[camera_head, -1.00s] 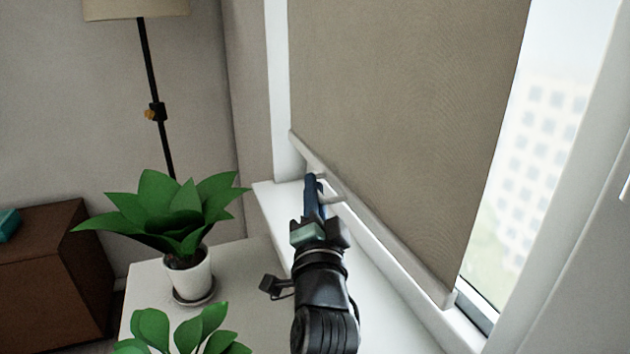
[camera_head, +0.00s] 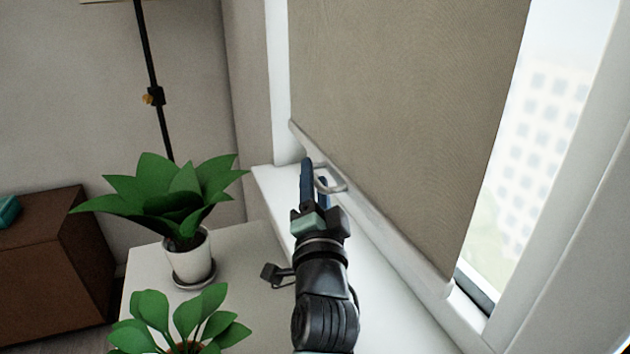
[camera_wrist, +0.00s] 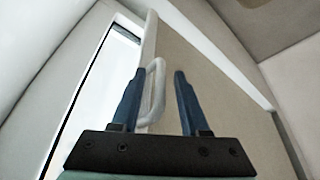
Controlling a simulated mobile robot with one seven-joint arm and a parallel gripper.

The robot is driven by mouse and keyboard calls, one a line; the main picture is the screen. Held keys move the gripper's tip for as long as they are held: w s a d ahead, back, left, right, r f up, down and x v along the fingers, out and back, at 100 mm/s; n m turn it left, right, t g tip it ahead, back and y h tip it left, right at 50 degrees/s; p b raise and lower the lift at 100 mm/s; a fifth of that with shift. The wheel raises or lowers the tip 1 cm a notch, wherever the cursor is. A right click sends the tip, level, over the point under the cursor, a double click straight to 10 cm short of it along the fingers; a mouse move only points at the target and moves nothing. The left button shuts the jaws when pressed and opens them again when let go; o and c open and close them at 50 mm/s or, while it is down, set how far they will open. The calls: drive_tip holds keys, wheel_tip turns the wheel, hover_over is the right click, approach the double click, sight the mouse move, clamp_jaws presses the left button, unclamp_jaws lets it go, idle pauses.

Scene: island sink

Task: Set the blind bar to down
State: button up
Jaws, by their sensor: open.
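The beige roller blind (camera_head: 400,110) hangs over the window, and its lower edge is close to the white sill. The pale blind bar (camera_head: 385,220) runs along that edge, with a loop handle (camera_head: 330,178) near its far end. My gripper (camera_head: 313,172) is at this handle, its blue fingers open. In the wrist view the handle (camera_wrist: 156,92) shows between the open fingers (camera_wrist: 160,75), closer to the left one. I cannot tell whether a finger touches it.
Two potted plants (camera_head: 188,255) (camera_head: 185,325) stand on a white surface (camera_head: 245,265) left of my arm. The white sill (camera_head: 275,190) runs under the blind. A floor lamp pole (camera_head: 150,75) and a brown cabinet (camera_head: 50,260) are at the left.

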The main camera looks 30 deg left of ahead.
sight(316, 179)
wheel_tip(316, 179, up, 10)
drive_tip(key=shift+r+p, duration=0.1)
drive_tip(key=shift+p, duration=1)
drive_tip(key=shift+d, duration=0.1)
drive_tip(key=b+v, duration=0.1)
drive_tip(key=v, duration=1.4)
idle(0.3)
idle(0.5)
